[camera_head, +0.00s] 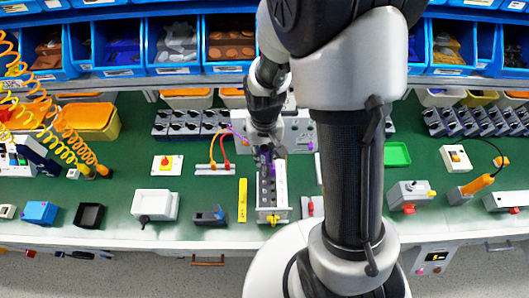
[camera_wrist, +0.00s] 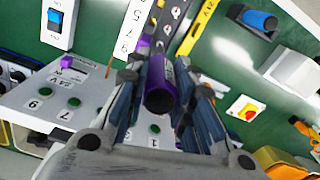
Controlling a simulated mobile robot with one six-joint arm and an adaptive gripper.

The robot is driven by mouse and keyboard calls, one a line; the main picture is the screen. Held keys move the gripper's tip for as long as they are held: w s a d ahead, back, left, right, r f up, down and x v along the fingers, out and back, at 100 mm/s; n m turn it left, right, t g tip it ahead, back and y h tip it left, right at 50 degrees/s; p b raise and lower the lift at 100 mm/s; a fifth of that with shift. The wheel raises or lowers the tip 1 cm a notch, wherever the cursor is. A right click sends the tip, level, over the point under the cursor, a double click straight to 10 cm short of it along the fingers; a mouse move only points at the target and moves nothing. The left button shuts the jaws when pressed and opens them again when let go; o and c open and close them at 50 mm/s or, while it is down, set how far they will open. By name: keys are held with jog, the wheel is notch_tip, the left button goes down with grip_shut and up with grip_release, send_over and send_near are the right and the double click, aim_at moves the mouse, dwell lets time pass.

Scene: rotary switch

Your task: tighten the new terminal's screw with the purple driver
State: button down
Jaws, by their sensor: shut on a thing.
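My gripper (camera_head: 265,140) is shut on the purple driver (camera_wrist: 160,95). In the wrist view, the driver's dark handle end faces the camera between both fingers. In the head view, a bit of the purple driver (camera_head: 264,156) shows under the gripper, above the far part of the terminal rail (camera_head: 281,184). The rail is a pale strip with a row of dark and grey parts and a yellow piece at its near end. It also shows beyond the driver in the wrist view (camera_wrist: 172,22). The driver's tip is hidden. I cannot tell which terminal is the new one, or whether the tip touches a screw.
A panel (camera_wrist: 50,95) with green buttons and numbers lies close to the gripper. A yellow strip (camera_head: 243,200) lies left of the rail, and orange wires run to a small block (camera_head: 212,169) further left. Blue bins (camera_head: 175,45) line the back. Green bench shows between items.

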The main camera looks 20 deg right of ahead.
aim_at(264, 148)
jog(key=shift+r+p, duration=1.2)
jog(key=shift+r, duration=0.5)
jog(key=shift+a+f, duration=0.1)
